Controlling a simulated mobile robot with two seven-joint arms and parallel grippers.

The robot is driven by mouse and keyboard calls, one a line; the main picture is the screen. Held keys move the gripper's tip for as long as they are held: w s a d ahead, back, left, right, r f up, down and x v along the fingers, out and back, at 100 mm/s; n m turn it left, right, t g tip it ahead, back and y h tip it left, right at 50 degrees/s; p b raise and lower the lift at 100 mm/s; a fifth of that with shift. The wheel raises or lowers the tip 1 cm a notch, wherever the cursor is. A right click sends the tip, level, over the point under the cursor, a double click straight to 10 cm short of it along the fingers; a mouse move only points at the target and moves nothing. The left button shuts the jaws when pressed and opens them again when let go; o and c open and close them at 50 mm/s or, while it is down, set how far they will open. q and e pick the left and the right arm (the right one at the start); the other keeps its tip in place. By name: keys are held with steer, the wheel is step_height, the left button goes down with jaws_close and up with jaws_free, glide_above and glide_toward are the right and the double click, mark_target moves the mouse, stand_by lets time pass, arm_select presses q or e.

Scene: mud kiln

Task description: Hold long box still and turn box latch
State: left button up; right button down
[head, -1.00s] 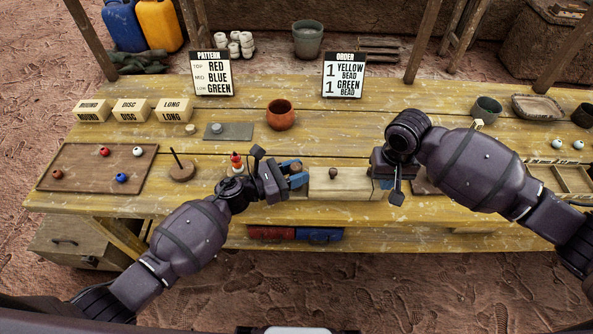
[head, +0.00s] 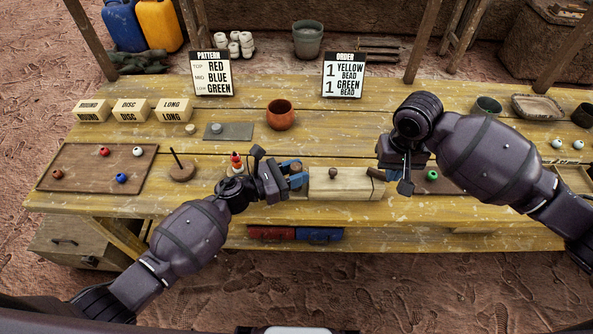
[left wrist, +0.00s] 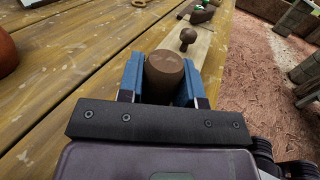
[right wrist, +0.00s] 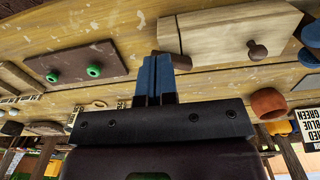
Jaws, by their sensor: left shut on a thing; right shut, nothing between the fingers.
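The long box (head: 345,187) is pale wood and lies on the table in the head view, with a small knob (head: 333,172) on its top. A dark brown latch (head: 376,174) sits tilted at its right end. My left gripper (head: 296,175) is shut on the brown round handle (left wrist: 165,72) at the box's left end, one blue finger on each side. My right gripper (right wrist: 157,78) is shut and empty, just beside the latch end of the box. The right wrist view also shows the box (right wrist: 225,32); the fingers partly hide the latch area there.
A dark board (right wrist: 85,62) with green beads lies to the right of the box. An orange-brown pot (head: 280,114) stands behind it. A bead board (head: 97,168) and spindle (head: 181,170) are at left. Two signs stand at the back.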

mark_target(383, 188)
steer(key=shift+r, duration=0.7)
steer(key=shift+s+a+f, duration=0.1)
steer(key=shift+a+f, duration=0.25)
steer(key=shift+f, duration=0.65)
steer(key=shift+s+a+f, duration=0.1)
steer(key=shift+a+f, duration=0.25)
steer(key=shift+f, duration=0.65)
steer(key=shift+a+f, duration=0.35)
steer(key=shift+f, duration=0.65)
steer(key=shift+w+d, duration=0.15)
steer(key=shift+w, duration=0.45)
steer(key=shift+d, duration=0.8)
steer(key=shift+s, duration=0.1)
steer(key=shift+s+d, duration=0.1)
steer(key=shift+s, duration=0.2)
